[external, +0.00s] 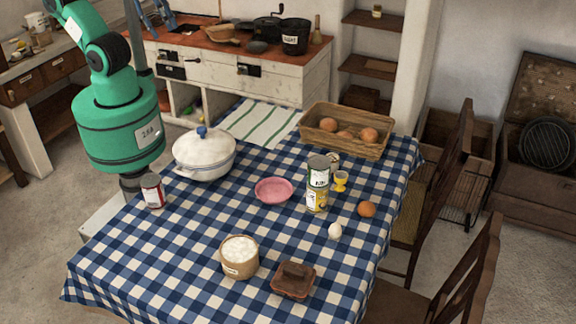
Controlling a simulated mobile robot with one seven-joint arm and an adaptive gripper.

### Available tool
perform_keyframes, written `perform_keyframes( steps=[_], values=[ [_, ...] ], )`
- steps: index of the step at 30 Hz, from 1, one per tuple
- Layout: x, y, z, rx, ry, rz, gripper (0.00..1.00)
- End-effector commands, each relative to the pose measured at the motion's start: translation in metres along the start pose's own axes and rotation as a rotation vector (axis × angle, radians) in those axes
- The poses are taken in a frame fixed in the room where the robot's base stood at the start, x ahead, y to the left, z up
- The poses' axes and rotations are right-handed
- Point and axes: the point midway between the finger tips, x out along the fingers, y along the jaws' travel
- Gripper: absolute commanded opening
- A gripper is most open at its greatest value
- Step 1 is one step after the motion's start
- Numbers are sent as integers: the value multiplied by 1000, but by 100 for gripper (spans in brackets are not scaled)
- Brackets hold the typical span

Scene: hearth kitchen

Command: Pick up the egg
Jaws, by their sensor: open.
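A small white egg (335,230) lies on the blue-and-white checked tablecloth, toward the right side of the table. It is in front of the stacked tins and bare on all sides. A rounder brown item (366,209) lies to its right and a little farther back; I cannot tell whether it is an egg or something else.
Near the egg stand stacked tins (317,185), a yellow egg cup (341,180), a pink dish (273,190), a brown dish (293,281) and a tub of white contents (239,270). A wicker basket (372,148) holds brown round items. A white pot (204,162) stands left. Chairs flank the right edge.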

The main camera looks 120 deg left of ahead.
Motion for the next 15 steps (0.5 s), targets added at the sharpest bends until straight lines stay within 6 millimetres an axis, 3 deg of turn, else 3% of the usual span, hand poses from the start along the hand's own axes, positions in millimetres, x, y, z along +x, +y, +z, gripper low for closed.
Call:
perform_keyframes(
  steps=[8, 15],
  values=[
    [3, 0, -14, 27, -7, -1, 53],
    [14, 2, -55, 112, -26, -4, 53]
  ],
)
